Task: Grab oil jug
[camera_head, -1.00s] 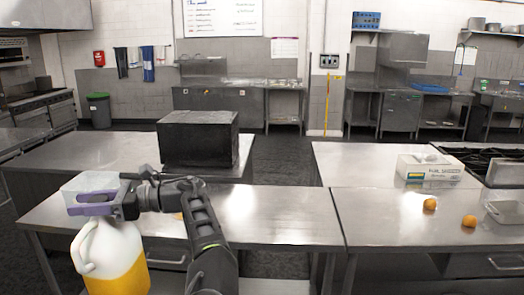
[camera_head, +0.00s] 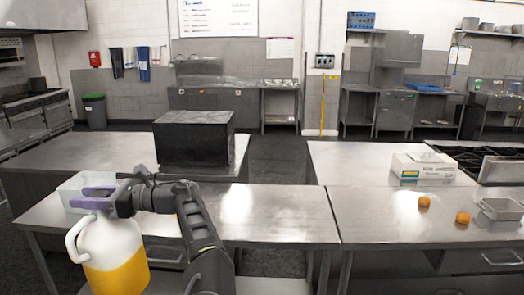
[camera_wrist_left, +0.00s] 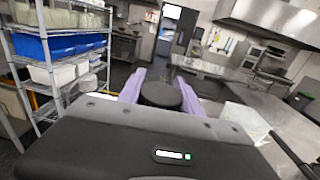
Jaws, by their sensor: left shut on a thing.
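The oil jug (camera_head: 112,252) is a translucent white jug with a side handle and yellow oil in its lower part. It hangs at the lower left of the head view, in front of the near table's left end. My left gripper (camera_head: 97,199) has purple fingers and is shut on the jug's top. In the left wrist view the dark round cap (camera_wrist_left: 160,95) sits between the two purple fingers. The jug's body is hidden there. My right gripper is in neither view.
A white bin (camera_head: 72,190) stands on the near steel table (camera_head: 265,225) behind the gripper. A black box (camera_head: 195,138) stands farther back. Two oranges (camera_head: 424,202), a metal tray (camera_head: 500,209) and a white carton (camera_head: 423,165) are at right. A shelf rack (camera_wrist_left: 62,55) shows in the wrist view.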

